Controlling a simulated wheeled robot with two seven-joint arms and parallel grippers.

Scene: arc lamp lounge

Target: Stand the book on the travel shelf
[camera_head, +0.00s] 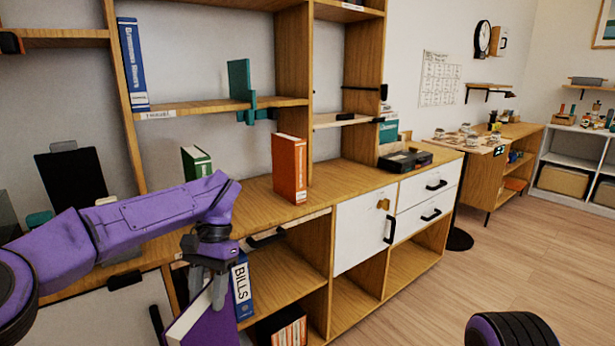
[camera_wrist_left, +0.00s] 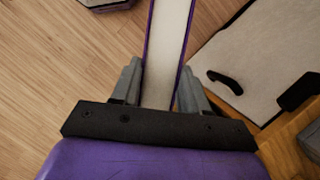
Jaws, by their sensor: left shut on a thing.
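A purple book (camera_head: 215,328) with white pages is held at the bottom of the head view, below the shelf's height. My left gripper (camera_head: 207,288) is shut on it. In the left wrist view the book (camera_wrist_left: 168,45) sits between both fingers, its pale page edge facing the camera. The travel shelf (camera_head: 205,107) is the upper wooden board with a small label reading travel. My right gripper is not in view.
An orange book (camera_head: 289,168) and a green book (camera_head: 197,162) stand on the cabinet top (camera_head: 250,205) below the shelf. A blue binder marked Bills (camera_head: 242,288) stands in the lower compartment beside my gripper. A black tray (camera_head: 405,159) lies farther right.

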